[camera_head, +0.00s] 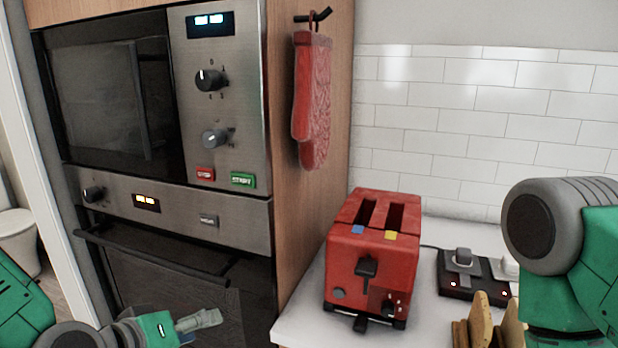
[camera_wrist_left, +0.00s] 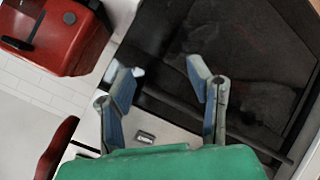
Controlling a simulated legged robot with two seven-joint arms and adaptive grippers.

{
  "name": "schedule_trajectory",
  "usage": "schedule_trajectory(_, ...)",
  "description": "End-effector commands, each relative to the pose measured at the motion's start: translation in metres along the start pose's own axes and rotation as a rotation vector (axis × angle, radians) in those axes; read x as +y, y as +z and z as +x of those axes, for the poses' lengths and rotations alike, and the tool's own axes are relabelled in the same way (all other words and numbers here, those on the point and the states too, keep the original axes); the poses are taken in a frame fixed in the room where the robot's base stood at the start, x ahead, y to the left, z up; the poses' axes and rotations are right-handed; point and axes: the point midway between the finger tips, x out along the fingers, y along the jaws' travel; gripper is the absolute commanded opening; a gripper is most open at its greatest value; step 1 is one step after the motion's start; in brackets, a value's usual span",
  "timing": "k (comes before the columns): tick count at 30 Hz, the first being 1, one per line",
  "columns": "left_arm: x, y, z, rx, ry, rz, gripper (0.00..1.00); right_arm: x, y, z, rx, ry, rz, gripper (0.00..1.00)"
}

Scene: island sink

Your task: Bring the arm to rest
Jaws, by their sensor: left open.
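My left gripper (camera_head: 200,320) shows low in the head view, in front of the dark oven door. In the left wrist view its two fingers (camera_wrist_left: 165,85) are spread apart with nothing between them. The left arm comes in from the lower left corner. My right arm, green and grey, shows at the right edge of the head view. Its gripper is outside the picture.
A red toaster (camera_head: 370,255) stands on the white counter (camera_head: 300,325), beside a black power strip (camera_head: 475,280) and bread slices (camera_head: 485,325). The oven handle (camera_head: 150,257) juts out near my left gripper. A red mitt (camera_head: 312,95) hangs on the cabinet side.

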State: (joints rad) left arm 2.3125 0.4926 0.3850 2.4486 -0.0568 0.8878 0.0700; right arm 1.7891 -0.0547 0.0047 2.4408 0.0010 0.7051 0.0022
Motion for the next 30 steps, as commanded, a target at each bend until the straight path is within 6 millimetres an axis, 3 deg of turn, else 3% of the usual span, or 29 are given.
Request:
schedule_trajectory(1, -0.029, 0.035, 0.008, -0.073, -0.060, 0.032, 0.47, 0.000, 0.000, 0.006, 0.000, 0.000, 0.000, 0.40)
schedule_trajectory(4, -0.080, 0.092, 0.012, -0.206, -0.171, 0.093, 0.47, 0.000, 0.001, 0.013, 0.000, 0.000, 0.000, 0.40)
schedule_trajectory(9, -0.168, 0.186, -0.005, -0.445, -0.351, 0.212, 0.47, 0.000, 0.001, 0.026, 0.000, 0.000, 0.000, 0.40)
schedule_trajectory(12, -0.212, 0.230, -0.025, -0.576, -0.440, 0.284, 0.47, 0.000, 0.002, 0.033, 0.000, 0.000, 0.000, 0.40)
schedule_trajectory(15, -0.245, 0.260, -0.046, -0.680, -0.508, 0.343, 0.47, 0.000, 0.002, 0.038, 0.000, 0.000, 0.000, 0.40)
schedule_trajectory(21, -0.275, 0.285, -0.070, -0.780, -0.569, 0.406, 0.47, 0.000, 0.002, 0.041, 0.000, 0.000, 0.000, 0.40)
schedule_trajectory(30, -0.276, 0.285, -0.071, -0.784, -0.572, 0.408, 0.47, 0.000, 0.002, 0.041, 0.000, 0.000, 0.000, 0.40)
